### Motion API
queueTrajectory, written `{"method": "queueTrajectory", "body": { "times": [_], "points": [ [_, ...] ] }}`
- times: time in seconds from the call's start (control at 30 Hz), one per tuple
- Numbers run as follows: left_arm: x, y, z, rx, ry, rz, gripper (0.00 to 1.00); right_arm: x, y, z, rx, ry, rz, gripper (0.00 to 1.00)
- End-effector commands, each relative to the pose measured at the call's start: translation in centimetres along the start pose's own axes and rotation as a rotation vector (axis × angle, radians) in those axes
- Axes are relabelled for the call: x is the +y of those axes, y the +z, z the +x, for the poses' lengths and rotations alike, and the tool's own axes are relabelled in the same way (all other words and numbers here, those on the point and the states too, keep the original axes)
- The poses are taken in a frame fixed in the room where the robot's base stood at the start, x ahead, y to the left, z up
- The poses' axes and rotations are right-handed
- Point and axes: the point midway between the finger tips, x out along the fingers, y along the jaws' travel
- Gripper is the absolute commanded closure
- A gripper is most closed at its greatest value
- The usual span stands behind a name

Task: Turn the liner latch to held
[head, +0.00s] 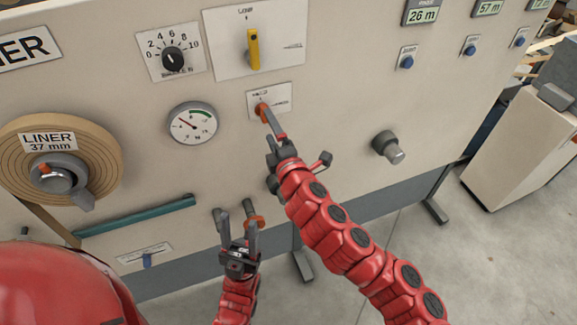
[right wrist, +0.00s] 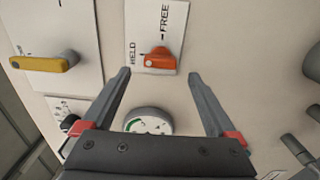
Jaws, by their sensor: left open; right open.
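The liner latch is a small orange knob (right wrist: 158,60) on a white plate marked HELD and FREE. In the right wrist view it lies sideways, its white-dotted end toward HELD on the left and FREE above it. In the head view the latch (head: 262,109) is partly covered by my right gripper (head: 271,120). In the wrist view my right gripper (right wrist: 158,76) is open, its fingertips to either side of and just below the latch; contact cannot be told. My left gripper (head: 236,220) is open and empty, low in front of the panel.
A yellow handle (head: 253,50) on a plate sits above the latch, a black dial (head: 173,59) up left, and a round gauge (head: 193,123) to its left. The liner roll (head: 110,150) is at far left. A grey knob (head: 388,147) projects at right.

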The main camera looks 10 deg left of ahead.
Motion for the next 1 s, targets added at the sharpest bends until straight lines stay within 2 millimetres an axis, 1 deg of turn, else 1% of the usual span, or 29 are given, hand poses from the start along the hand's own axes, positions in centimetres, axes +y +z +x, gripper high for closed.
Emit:
{"method": "queueTrajectory", "body": {
  "times": [0.03,0.2,0.57,0.6,0.7,0.83,1.0],
  "points": [
    [0.0,0.1,-0.4,0.0,0.0,0.0,0.5,-0.2,-0.1,-0.8,0.003,0.002,-0.002,0.07],
    [0.0,0.1,-0.9,0.0,0.0,0.0,0.5,-0.3,0.0,-3.6,0.001,-0.001,-0.002,0.07],
    [0.1,0.3,-1.6,0.0,0.0,0.0,0.5,-0.3,0.0,-9.8,0.0,-0.002,-0.002,0.07],
    [0.0,0.0,-0.1,-0.001,0.0,0.0,0.5,0.5,-0.1,-10.2,0.004,-0.006,0.003,0.07],
    [-0.1,-0.2,1.3,0.001,0.0,0.0,0.5,0.4,-0.1,-11.0,0.004,-0.006,0.005,0.07],
    [-0.1,-0.4,2.3,0.0,0.0,0.0,0.5,0.3,0.0,-11.9,0.001,-0.004,0.002,0.07],
    [-0.1,-0.4,2.6,0.0,0.0,0.0,0.5,0.0,-0.1,-12.4,0.001,-0.002,0.0,0.07]
  ]
}}
